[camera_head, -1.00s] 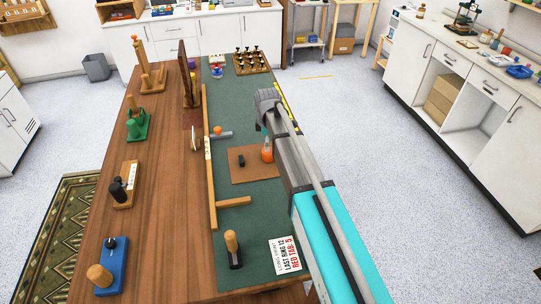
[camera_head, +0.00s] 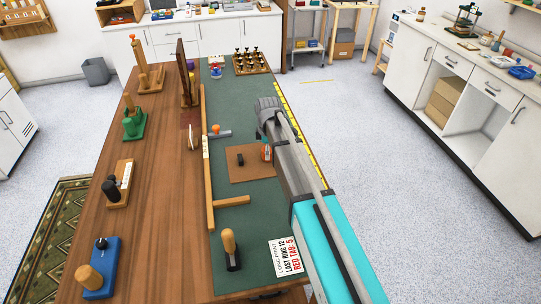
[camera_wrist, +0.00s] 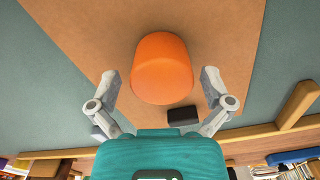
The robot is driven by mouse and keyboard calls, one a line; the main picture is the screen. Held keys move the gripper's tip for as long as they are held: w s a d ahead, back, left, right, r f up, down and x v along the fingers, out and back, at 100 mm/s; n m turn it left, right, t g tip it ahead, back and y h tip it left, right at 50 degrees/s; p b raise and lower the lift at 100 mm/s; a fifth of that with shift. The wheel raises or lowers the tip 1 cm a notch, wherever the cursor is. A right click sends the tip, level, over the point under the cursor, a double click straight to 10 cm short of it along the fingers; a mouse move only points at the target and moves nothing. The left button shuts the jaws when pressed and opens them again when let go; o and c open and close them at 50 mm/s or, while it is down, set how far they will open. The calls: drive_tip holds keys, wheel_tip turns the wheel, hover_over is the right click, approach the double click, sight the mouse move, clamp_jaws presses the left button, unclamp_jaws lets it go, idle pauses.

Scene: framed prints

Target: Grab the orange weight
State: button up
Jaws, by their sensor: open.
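The orange weight (camera_wrist: 162,68) is a smooth rounded cylinder standing on a brown mat (camera_wrist: 85,40). In the head view the weight (camera_head: 266,152) is at the right part of the mat (camera_head: 246,174), partly hidden by my arm. My gripper (camera_wrist: 160,86) is open in the wrist view, with one finger on each side of the weight's near part. Gaps show between fingers and weight, and nothing is held. In the head view my gripper is mostly hidden behind my own arm. A small black block (camera_wrist: 183,115) lies near the weight, close to the right finger.
A wooden rail (camera_head: 208,180) with a short crosspiece (camera_head: 232,201) borders the green mat (camera_head: 265,214) on the left. A wooden-handled stamp (camera_head: 230,248) and a printed card (camera_head: 286,257) lie at the front. Several handled tools stand on the left of the table.

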idle(0.4)
drive_tip(key=c, duration=1.3)
drive_tip(key=shift+o, duration=0.2)
drive_tip(key=shift+r, duration=0.25)
wheel_tip(320, 180, up, 3)
drive_tip(key=p, duration=0.3)
drive_tip(key=s+a+r+p, duration=0.9)
drive_tip(key=a+p, duration=0.1)
drive_tip(key=shift+s+r, duration=0.3)
drive_tip(key=shift+a, duration=0.1)
